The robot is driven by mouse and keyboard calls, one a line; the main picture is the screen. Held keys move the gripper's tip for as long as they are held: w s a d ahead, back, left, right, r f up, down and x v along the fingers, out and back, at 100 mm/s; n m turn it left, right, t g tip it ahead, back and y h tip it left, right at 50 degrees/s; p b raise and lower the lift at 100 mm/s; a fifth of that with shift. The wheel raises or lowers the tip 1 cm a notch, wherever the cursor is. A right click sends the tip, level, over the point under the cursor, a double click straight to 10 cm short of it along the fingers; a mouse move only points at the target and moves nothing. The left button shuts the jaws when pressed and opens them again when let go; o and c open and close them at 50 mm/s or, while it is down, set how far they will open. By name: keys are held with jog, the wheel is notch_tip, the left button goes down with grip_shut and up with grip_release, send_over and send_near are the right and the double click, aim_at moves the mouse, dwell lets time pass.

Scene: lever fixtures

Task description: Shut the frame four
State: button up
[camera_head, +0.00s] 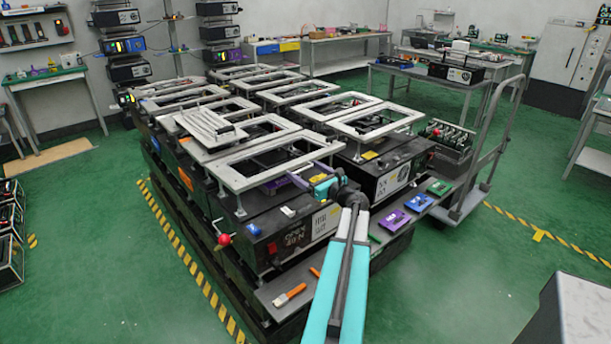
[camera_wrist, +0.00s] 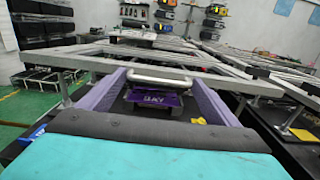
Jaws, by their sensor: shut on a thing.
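Several pale grey rectangular frames lie flat on posts above black units in the middle of the head view. I cannot read which one is frame four. The fingertips' contact with the handle is partly hidden.
One slatted frame (camera_head: 210,127) is raised behind the front frame. A red-knobbed lever (camera_head: 224,239) sticks out at the front left. An orange-handled tool (camera_head: 290,294) and coloured blocks (camera_head: 393,220) lie on the front ledge. A trolley (camera_head: 470,190) stands to the right.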

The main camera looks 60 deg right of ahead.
jog(key=shift+s+d, duration=0.1)
jog(key=shift+d, duration=0.1)
jog(key=o, duration=1.2)
jog(key=shift+o, duration=0.2)
jog(key=shift+a, duration=0.1)
jog(key=b+v, duration=0.2)
jog(key=v, duration=1.1)
jog(key=shift+s+a+b, duration=0.2)
jog(key=shift+s+b, duration=0.1)
jog(key=shift+s, duration=0.05)
